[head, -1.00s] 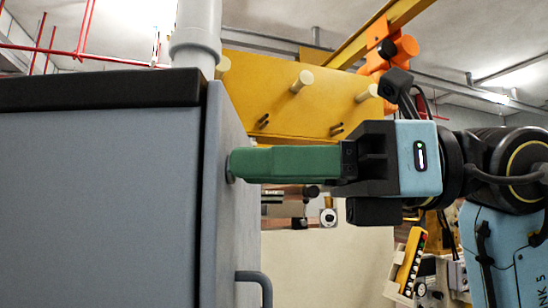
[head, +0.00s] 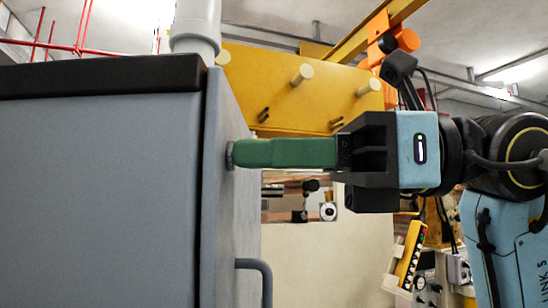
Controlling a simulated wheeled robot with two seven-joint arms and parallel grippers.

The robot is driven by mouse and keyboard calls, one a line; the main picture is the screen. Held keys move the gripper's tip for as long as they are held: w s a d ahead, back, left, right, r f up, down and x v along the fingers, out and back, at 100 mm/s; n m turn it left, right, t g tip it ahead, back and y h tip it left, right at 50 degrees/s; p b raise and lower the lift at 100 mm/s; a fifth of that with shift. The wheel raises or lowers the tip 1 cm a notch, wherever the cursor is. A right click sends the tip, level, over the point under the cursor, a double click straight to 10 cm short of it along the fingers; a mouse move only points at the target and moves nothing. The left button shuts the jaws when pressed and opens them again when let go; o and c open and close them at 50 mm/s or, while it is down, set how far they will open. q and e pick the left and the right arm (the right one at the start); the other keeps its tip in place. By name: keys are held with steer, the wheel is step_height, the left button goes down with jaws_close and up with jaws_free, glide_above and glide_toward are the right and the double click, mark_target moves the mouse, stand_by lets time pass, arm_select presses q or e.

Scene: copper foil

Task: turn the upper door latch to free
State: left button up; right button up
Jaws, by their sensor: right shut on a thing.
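The upper door latch (head: 285,153) is a green handle on a round grey mount on the face of the grey cabinet door (head: 224,200). It sticks out to the right, roughly level in the picture. My right gripper (head: 343,152) comes from the right and is shut on the latch's outer end. The fingers mostly hide behind the gripper's dark body, so the exact contact is hard to see. My left gripper is not in view.
A grey bar handle (head: 262,272) sits lower on the door. The grey cabinet (head: 95,195) with its black top edge fills the left. A yellow panel with pegs (head: 290,95) and a grey pipe (head: 196,28) stand behind. The space below the latch looks open.

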steer(key=shift+n+b, duration=2.25)
steer(key=shift+n, duration=6.15)
steer(key=o, duration=1)
steer(key=d, duration=0.4)
steer(key=d+b, duration=0.1)
steer(key=d, duration=0.4)
steer(key=d+b, duration=0.1)
steer(key=d, duration=0.3)
steer(key=shift+s+d, duration=0.25)
steer(key=shift+s, duration=0.05)
